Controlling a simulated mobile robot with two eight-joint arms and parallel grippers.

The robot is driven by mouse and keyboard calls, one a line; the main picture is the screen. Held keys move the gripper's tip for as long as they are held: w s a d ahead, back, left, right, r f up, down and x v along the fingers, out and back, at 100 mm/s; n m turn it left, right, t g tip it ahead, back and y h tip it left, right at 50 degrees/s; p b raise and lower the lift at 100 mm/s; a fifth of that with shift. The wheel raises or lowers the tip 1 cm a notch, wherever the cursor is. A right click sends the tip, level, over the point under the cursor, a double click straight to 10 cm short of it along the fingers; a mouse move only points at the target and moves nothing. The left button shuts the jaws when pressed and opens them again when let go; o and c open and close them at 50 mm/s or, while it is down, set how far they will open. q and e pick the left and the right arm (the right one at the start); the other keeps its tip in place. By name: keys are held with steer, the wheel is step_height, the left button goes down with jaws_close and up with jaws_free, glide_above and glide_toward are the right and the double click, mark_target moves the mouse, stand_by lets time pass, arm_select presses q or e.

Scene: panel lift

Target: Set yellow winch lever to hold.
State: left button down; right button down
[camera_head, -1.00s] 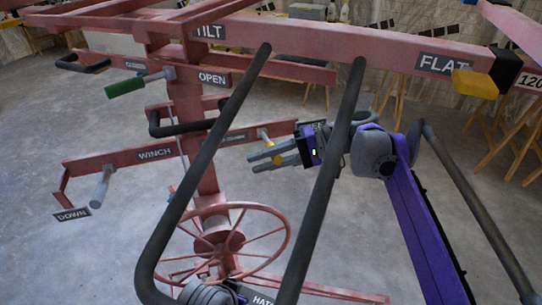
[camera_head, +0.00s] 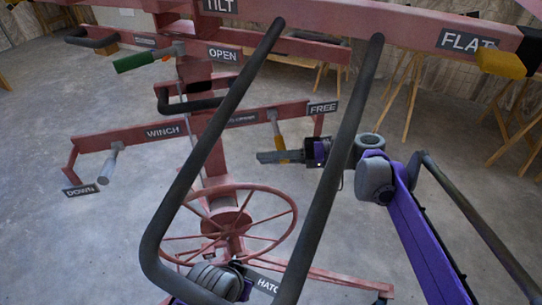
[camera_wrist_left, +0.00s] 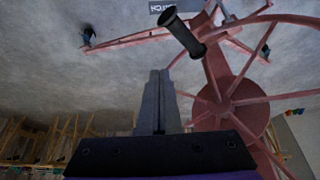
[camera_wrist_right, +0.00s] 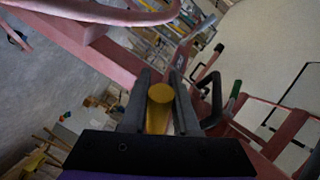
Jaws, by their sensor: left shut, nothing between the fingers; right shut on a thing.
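The yellow winch lever (camera_head: 281,143) hangs from the red WINCH bar near the FREE plate (camera_head: 323,108) in the head view. My right gripper (camera_head: 268,157) is at its lower end. In the right wrist view, the lever's yellow handle (camera_wrist_right: 158,108) stands between the fingers of my right gripper (camera_wrist_right: 156,85), which is shut on it. My left gripper (camera_wrist_left: 155,90) is shut and empty in the left wrist view. In the head view my left wrist is low, near the handwheel, and its fingers are not clear.
A red handwheel (camera_head: 231,222) stands below the bar. A grey-handled lever (camera_head: 109,166) hangs near the DOWN plate (camera_head: 80,190). A green handle (camera_head: 133,63) sits by OPEN. A dark tubular frame (camera_head: 200,165) crosses in front of my arms. A black handle (camera_wrist_left: 184,33) is ahead of my left gripper.

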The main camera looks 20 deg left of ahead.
stand_by(0.3)
steer(key=c, duration=0.7)
jaws_free()
steer(key=shift+w+f, duration=0.1)
steer(key=p+v, duration=0.1)
steer(key=v, duration=0.9)
steer(key=shift+d, duration=0.4)
